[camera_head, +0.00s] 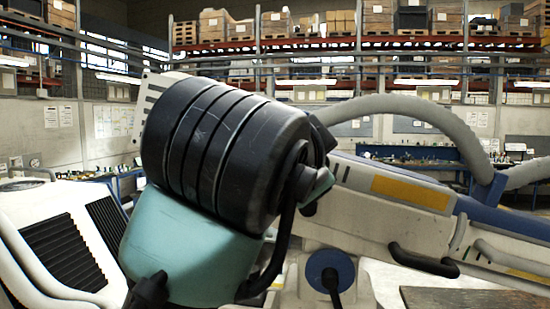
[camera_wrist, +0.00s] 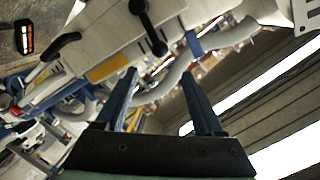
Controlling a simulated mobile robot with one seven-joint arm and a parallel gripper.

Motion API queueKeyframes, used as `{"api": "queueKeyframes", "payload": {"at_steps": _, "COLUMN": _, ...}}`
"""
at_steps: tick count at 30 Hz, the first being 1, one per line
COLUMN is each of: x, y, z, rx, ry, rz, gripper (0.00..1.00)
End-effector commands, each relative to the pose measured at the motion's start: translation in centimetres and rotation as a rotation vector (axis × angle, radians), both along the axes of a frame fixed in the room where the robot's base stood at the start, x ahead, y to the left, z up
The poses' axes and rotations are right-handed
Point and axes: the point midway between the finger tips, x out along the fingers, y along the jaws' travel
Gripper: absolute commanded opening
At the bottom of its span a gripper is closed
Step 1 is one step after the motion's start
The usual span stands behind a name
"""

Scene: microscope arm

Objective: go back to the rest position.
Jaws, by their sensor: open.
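My gripper (camera_wrist: 160,55) shows in the wrist view with its two dark blue fingers spread apart and nothing between them. The microscope arm (camera_head: 360,190), pale grey with an orange label, slopes down to the right in the head view. It also shows beyond my fingers in the wrist view (camera_wrist: 80,45), with its orange label and a black knob. I cannot tell the exact gap, but no contact shows. My own black and teal arm links fill the left middle of the head view and hide part of the microscope arm. My fingers cannot be made out there.
A thick grey hose (camera_head: 405,105) arches over the microscope arm. A white machine with black vents (camera_head: 60,245) stands at the left. A table edge (camera_head: 470,298) shows at the lower right. Blue workbenches (camera_head: 410,160) and loaded shelves (camera_head: 330,42) are farther back.

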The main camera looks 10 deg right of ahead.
Motion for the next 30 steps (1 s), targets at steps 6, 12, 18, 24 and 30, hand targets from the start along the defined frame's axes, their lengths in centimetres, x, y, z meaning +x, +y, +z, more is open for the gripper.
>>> {"api": "queueKeyframes", "payload": {"at_steps": 6, "x": 0.0, "y": 0.0, "z": -0.1, "rx": 0.000, "ry": 0.001, "rz": -0.001, "gripper": 0.70}}
{"api": "queueKeyframes", "payload": {"at_steps": 12, "x": -1.3, "y": -0.7, "z": 0.4, "rx": -0.218, "ry": -0.118, "rz": -0.012, "gripper": 0.70}}
{"api": "queueKeyframes", "payload": {"at_steps": 18, "x": -6.0, "y": 2.6, "z": 1.2, "rx": -0.665, "ry": -0.382, "rz": 0.017, "gripper": 0.70}}
{"api": "queueKeyframes", "payload": {"at_steps": 24, "x": -11.9, "y": 7.6, "z": 0.2, "rx": -0.933, "ry": -0.610, "rz": 0.064, "gripper": 0.70}}
{"api": "queueKeyframes", "payload": {"at_steps": 30, "x": -14.9, "y": 9.6, "z": -0.2, "rx": -1.007, "ry": -0.715, "rz": 0.079, "gripper": 0.70}}
